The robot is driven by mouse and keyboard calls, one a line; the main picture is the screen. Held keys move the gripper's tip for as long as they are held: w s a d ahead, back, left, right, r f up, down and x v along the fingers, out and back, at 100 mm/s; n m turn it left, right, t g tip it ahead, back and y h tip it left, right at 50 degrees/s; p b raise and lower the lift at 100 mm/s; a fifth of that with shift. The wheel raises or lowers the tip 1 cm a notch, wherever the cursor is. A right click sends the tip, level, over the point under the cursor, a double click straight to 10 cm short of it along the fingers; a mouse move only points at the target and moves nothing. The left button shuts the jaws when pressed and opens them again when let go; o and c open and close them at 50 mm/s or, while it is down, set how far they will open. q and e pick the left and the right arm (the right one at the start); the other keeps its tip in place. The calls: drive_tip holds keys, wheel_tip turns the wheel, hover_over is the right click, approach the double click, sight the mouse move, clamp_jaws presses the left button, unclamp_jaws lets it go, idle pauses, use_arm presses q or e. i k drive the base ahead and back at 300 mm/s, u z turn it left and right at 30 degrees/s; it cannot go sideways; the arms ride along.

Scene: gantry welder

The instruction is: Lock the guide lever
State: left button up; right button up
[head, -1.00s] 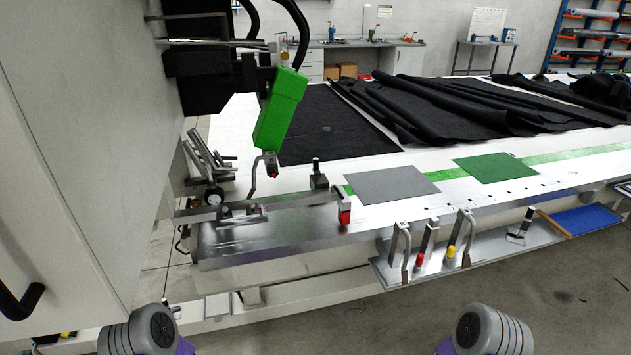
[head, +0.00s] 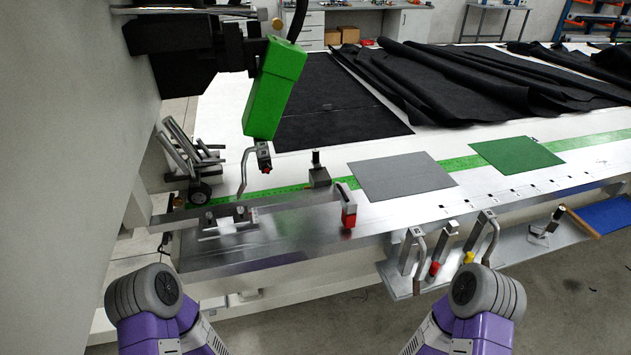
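A flat metal guide arm (head: 290,201) lies along the near left edge of the white table. At its right end is a small upright lever with a red end (head: 348,216). A bent metal rod (head: 243,172) hangs below the green welder head (head: 275,88), next to a small black part with a red tip (head: 265,164). I cannot tell for sure which of these is the guide lever, or whether it is locked. My two arms show only as grey rounded joints and purple links at the bottom, apart from the table; neither gripper shows.
A shelf on the table's front edge holds several metal tools (head: 413,250) with red and yellow parts. A grey sheet (head: 402,177) and a green sheet (head: 516,152) lie on the table, with black fabric (head: 440,85) behind. The machine's pale housing (head: 65,150) fills the left.

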sight(342, 193)
drive_tip(key=k, duration=1.3)
drive_tip(key=z, duration=0.8)
drive_tip(key=i, duration=1.5)
drive_tip(key=u, duration=0.85)
drive_tip(key=i, duration=0.4)
drive_tip(key=u, duration=0.45)
